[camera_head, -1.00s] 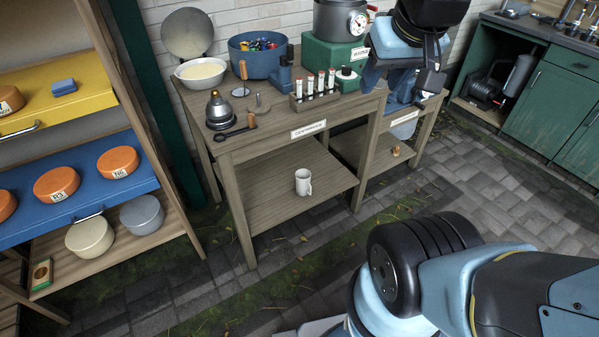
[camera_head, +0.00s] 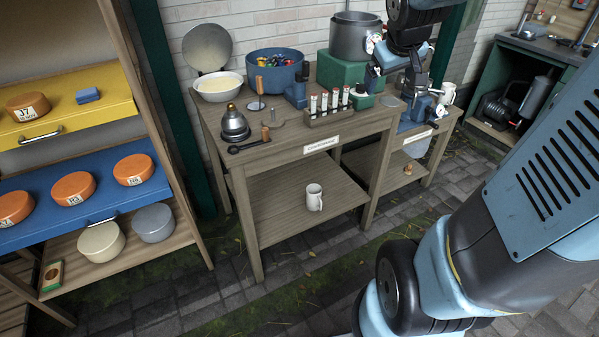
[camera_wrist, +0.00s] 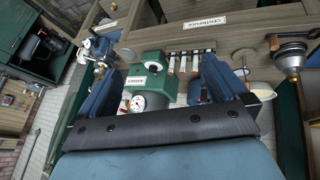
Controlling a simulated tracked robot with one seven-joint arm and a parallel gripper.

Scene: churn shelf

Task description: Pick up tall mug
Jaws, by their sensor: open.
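A white mug (camera_head: 314,197) stands upright on the lower shelf of the wooden bench. A second white mug (camera_head: 447,92) stands at the right, on the smaller side table; it also seems to show at the left of the wrist view (camera_wrist: 98,47). I cannot tell which one is the tall mug. My gripper (camera_wrist: 160,68) is open and empty, its two blue fingers spread wide. In the head view it hangs above the right end of the bench and the side table, well above and to the right of the lower-shelf mug, nearer the second mug.
The bench top (camera_head: 290,147) holds a blue bowl (camera_head: 276,72), a vial rack (camera_head: 328,112), a green box with a pot (camera_head: 355,38) and a burner-like vessel (camera_head: 234,123). A cheese shelf (camera_head: 75,205) stands left. Paved floor before the bench is clear.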

